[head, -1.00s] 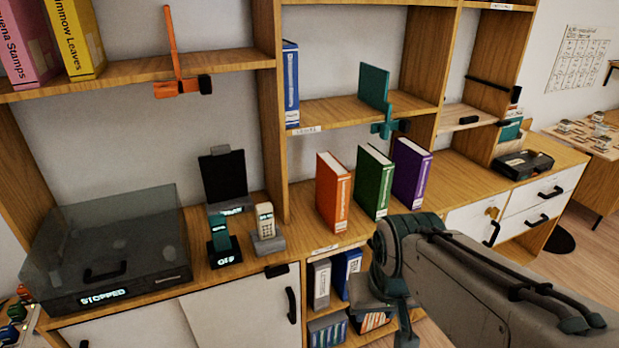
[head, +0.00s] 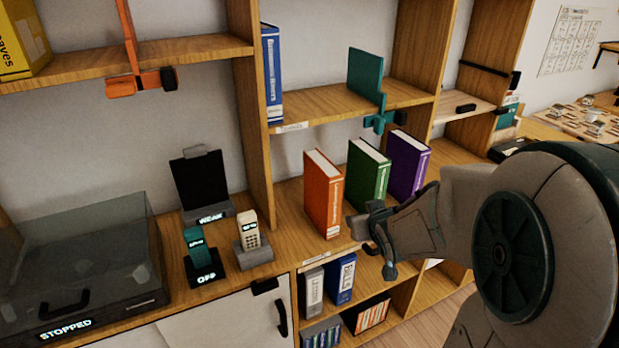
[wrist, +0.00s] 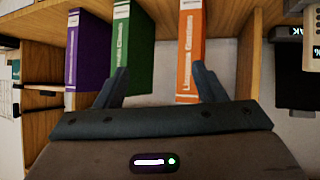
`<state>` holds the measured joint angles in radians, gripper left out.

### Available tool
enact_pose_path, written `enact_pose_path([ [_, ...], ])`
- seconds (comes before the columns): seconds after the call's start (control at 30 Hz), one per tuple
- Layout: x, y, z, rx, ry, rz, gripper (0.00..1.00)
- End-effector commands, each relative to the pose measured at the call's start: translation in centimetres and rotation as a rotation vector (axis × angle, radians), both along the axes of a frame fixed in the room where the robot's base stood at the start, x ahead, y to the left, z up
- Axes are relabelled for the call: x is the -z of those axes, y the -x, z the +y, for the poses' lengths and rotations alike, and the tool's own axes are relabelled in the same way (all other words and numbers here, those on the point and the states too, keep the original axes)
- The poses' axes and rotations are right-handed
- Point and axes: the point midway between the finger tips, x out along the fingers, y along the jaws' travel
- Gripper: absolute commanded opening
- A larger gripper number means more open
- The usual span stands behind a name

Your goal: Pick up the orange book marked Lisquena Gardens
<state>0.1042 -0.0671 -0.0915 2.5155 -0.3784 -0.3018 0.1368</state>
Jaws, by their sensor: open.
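The orange book (head: 322,195) stands upright on the counter-height shelf, its spine to the front. It also shows in the wrist view (wrist: 190,45), where its spine lettering is too blurred to read surely. My gripper (head: 372,246) is open and empty, just in front of and right of the orange book in the head view. In the wrist view the orange spine lies beyond and between the open fingers (wrist: 160,84), nearer the right-hand finger. I see no contact.
A green book (head: 368,172) stands right of the orange one with a small gap, then a purple book (head: 408,165). Left are a beige phone (head: 249,229) and a teal phone (head: 196,250). A teal bracket (head: 379,122) hangs above.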

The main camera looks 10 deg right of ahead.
Motion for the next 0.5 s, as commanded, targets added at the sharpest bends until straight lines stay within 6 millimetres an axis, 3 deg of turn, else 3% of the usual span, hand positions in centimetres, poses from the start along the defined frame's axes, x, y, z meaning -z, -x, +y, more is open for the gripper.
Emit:
enact_pose_path([
  [0.2, 1.1, -3.3, 0.2, -0.117, -0.041, -0.230, 0.64],
  [0.5, 1.2, -4.2, 1.5, -0.271, -0.163, -0.488, 0.64],
])
